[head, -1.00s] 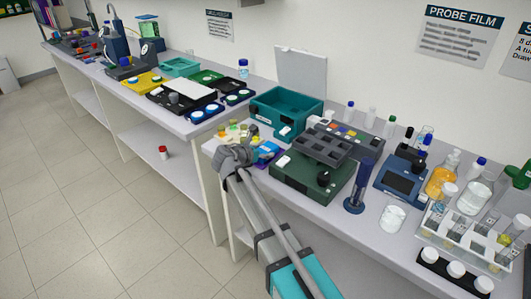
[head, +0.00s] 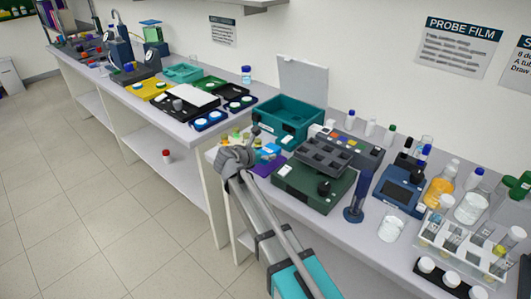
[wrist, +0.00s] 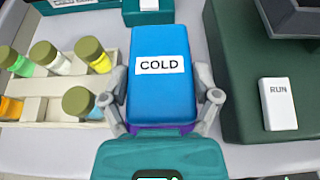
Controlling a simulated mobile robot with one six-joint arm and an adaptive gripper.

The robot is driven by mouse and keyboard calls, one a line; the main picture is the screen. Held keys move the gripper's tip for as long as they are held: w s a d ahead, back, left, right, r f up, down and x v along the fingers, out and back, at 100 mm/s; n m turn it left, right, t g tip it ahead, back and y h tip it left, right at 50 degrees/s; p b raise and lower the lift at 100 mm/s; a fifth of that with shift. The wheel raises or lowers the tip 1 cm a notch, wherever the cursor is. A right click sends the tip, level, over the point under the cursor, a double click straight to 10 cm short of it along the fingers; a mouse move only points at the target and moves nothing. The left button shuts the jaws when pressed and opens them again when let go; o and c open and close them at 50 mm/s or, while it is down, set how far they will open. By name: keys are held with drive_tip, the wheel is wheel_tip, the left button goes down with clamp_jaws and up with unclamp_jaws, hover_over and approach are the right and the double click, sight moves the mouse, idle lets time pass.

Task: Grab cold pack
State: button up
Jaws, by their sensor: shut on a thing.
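The cold pack (wrist: 161,98) is a bright blue block with a white COLD label, in the middle of the wrist view. My gripper (wrist: 163,80) has one finger on each side of it and is shut on it. In the head view the pack (head: 268,152) shows only partly, beyond my gripper (head: 254,148), which hides the rest. A purple pad (head: 265,167) lies beside and below the pack; a strip of purple also shows at the pack's near edge in the wrist view. I cannot tell how far the pack is above it.
A cream rack (wrist: 62,90) of capped vials stands close on the left. A dark green device (wrist: 245,90) with a RUN button (wrist: 280,104) stands close on the right. An open teal box (head: 292,117) stands behind. The floor in front of the bench is clear.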

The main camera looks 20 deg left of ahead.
drive_tip(key=s+d+r+p, duration=0.2)
drive_tip(key=s+r+p, duration=0.6)
drive_tip(key=s, duration=0.5)
drive_tip(key=shift+s+d+r+p, duration=0.2)
drive_tip(key=shift+d+r+p, duration=0.15)
drive_tip(key=shift+r, duration=0.35)
